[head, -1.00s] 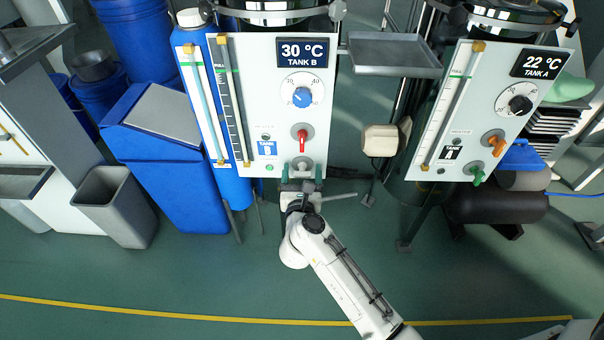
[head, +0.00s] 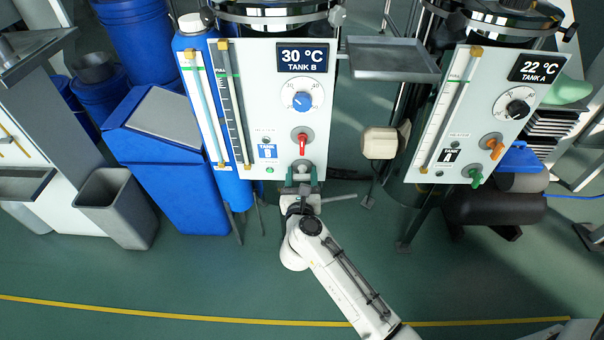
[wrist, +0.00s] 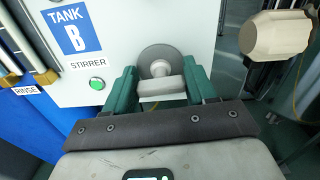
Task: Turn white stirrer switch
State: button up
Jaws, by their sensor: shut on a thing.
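The white stirrer switch (wrist: 161,88) is a pale lever on a round grey base (wrist: 160,58) low on the Tank B panel (head: 240,115). In the wrist view it sits between my gripper's two green fingers, with the word STIRRER to its left. My gripper (wrist: 160,88) is shut on the switch lever, with the lever lying crosswise in the picture.
A red handle (head: 302,142) and a blue-centred dial (head: 302,101) are above the switch. A green button (wrist: 97,83) is to its left. A cream rounded block (head: 379,142) is to the right of the panel. The floor around my arm is open.

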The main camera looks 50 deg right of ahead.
jog(key=n+p, duration=0.3)
jog(key=shift+a+r+p, duration=0.1)
jog(key=shift+r+p, duration=0.2)
jog(key=n+p, duration=0.2)
jog(key=n, duration=0.1)
jog(key=n+p, duration=0.2)
jog(key=shift+w+f+n+p, duration=0.15)
jog(key=shift+n+p, duration=0.15)
jog(key=shift+n, duration=0.1)
jog(key=n+p, duration=0.2)
jog(key=n, duration=0.2)
jog(key=shift+a+f+p, duration=0.1)
jog(key=shift+p, duration=0.25)
jog(key=shift+c, duration=0.2)
jog(key=shift+w+a+f+n+p, duration=0.15)
jog(key=shift+n+p, duration=0.3)
jog(key=shift+n, duration=0.65)
jog(key=shift+s+d+f+n+p, duration=0.1)
jog(key=shift+n+p, duration=0.3)
jog(key=shift+n, duration=0.7)
jog(key=shift+a, duration=0.1)
jog(key=o, duration=0.9)
jog(key=shift+w+f, duration=0.1)
jog(key=shift+c, duration=0.2)
jog(key=shift+o, duration=0.7)
